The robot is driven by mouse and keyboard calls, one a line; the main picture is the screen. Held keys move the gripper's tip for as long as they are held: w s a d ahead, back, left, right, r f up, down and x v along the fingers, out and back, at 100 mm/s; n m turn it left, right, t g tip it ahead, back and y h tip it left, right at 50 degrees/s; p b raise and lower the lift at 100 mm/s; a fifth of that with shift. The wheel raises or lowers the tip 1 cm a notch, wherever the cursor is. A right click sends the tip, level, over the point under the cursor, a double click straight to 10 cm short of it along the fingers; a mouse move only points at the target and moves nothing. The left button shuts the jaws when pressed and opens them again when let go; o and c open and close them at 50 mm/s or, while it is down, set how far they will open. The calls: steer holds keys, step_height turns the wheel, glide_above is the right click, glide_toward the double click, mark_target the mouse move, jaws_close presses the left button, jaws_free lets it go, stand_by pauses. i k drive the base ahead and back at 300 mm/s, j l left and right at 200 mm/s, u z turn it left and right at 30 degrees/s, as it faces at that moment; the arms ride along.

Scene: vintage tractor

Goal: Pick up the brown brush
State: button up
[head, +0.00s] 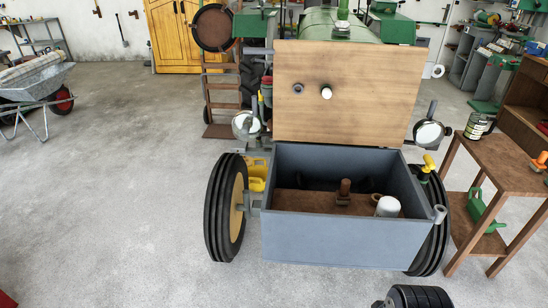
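A small brown upright piece (344,188) stands inside the grey-blue open box (333,240) at the front of the tractor. It has a wider brown foot, and it may be the brown brush, but its shape is too small to be sure. A white cylinder (388,206) is to its right in the same box. The box's front wall hides part of its floor. My gripper does not show; only a dark rounded part, probably of my own arm, shows at the bottom edge.
A wooden board (348,95) rises behind the box. Tractor wheels flank it, the left one (227,207) clearly visible. A wooden side table (500,160) with a can (476,126) stands at right. A wheelbarrow (38,85) is far left. The concrete floor at left is clear.

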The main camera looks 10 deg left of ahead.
mark_target(344, 197)
steer(key=i+l, duration=0.1)
steer(key=i, duration=1.05)
